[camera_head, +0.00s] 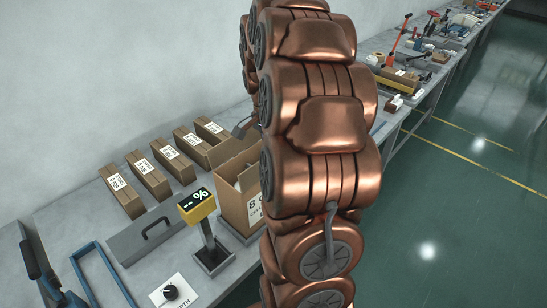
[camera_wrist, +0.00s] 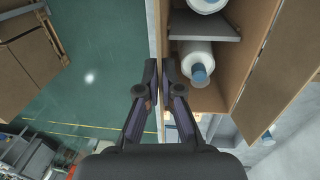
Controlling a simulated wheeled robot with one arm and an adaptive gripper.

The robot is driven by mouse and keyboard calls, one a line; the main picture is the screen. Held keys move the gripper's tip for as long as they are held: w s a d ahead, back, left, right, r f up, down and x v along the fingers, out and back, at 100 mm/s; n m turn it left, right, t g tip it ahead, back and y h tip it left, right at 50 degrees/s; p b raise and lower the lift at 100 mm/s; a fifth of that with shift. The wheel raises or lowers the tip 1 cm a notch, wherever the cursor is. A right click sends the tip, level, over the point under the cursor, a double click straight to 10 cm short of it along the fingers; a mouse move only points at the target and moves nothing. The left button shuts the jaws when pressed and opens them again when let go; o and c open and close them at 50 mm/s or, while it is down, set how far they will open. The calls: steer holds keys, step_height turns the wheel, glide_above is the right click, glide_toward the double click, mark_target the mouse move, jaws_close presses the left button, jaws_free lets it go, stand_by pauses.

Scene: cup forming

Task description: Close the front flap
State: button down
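The open cardboard box (camera_head: 233,190) stands on the bench in the head view, upright, with a printed label. My copper arm hides its right part and my gripper there. In the wrist view I look down into the box beside a shelf-like divider (camera_wrist: 208,27). White rolls or cups (camera_wrist: 195,58) with blue ends lie inside. A brown flap (camera_wrist: 278,65) stands out at the right. My gripper (camera_wrist: 160,68) has its fingertips almost together at the box's left wall edge. I cannot tell which flap is the front one, nor whether the tips touch cardboard.
Several closed cartons (camera_head: 168,161) line the wall behind the box. A yellow display (camera_head: 196,204) on a post stands close to the box's left. A grey handled plate (camera_head: 150,238) and a dial (camera_head: 170,292) lie further left. Green floor (camera_wrist: 100,60) is open beyond the bench.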

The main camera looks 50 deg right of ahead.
steer(key=w+g+b, duration=0.1)
steer(key=f+g+b, duration=0.1)
steer(key=g, duration=0.1)
steer(key=shift+w+d+b, duration=0.1)
steer(key=shift+w+b, duration=0.2)
steer(key=shift+w, duration=0.1)
steer(key=shift+w+g, duration=0.45)
steer(key=shift+g, duration=0.75)
steer(key=shift+w+g+p, duration=0.2)
steer(key=shift+g+p, duration=0.4)
steer(key=shift+p, duration=0.55)
steer(key=shift+w+f+g+p, duration=0.2)
steer(key=shift+g+p, duration=0.1)
steer(key=shift+p, duration=0.5)
steer(key=shift+f, duration=0.15)
steer(key=c, duration=1.4)
jaws_free()
steer(key=shift+o, duration=0.2)
steer(key=shift+s+f+b, duration=0.1)
steer(key=shift+s+b, duration=0.05)
steer(key=shift+b, duration=0.6)
